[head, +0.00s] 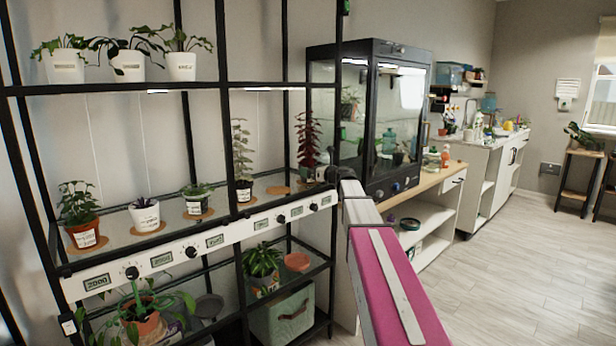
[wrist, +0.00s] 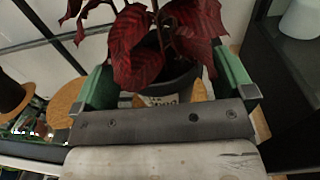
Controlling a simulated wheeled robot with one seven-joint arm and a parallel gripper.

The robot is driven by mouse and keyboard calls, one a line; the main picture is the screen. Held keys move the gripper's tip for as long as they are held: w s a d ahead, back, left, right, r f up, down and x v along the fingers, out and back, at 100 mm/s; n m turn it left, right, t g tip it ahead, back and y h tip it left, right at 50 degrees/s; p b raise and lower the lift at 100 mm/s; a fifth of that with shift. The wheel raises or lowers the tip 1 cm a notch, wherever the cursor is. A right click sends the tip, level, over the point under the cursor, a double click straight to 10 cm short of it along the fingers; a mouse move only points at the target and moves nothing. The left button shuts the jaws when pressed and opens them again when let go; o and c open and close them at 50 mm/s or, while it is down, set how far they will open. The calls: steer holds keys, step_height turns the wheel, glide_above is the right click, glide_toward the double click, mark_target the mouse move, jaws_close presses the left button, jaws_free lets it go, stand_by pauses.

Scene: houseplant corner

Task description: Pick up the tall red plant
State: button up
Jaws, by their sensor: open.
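The tall red plant (head: 307,138) stands upright on the middle shelf at its right end, in a dark pot that my gripper partly hides. In the wrist view its dark red leaves (wrist: 135,45) fill the top middle, above the dark pot (wrist: 178,84) with a white label. My gripper (wrist: 166,78) is open. Its green fingers stand to the left and right of the pot. I cannot tell whether either finger touches it. In the head view my gripper (head: 331,172) is small and dark beside the pot, at the end of my pink and grey arm.
The shelf rack (head: 226,100) has black posts and a control strip (head: 190,250) along its front. A tall green plant (head: 241,152) stands left of the red one. A dark glass cabinet (head: 370,110) stands close on the right. Open floor (head: 510,250) lies at right.

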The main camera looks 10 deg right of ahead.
steer(key=shift+x, duration=0.85)
steer(key=c, duration=0.8)
steer(key=shift+o, duration=0.2)
steer(key=shift+r, duration=0.1)
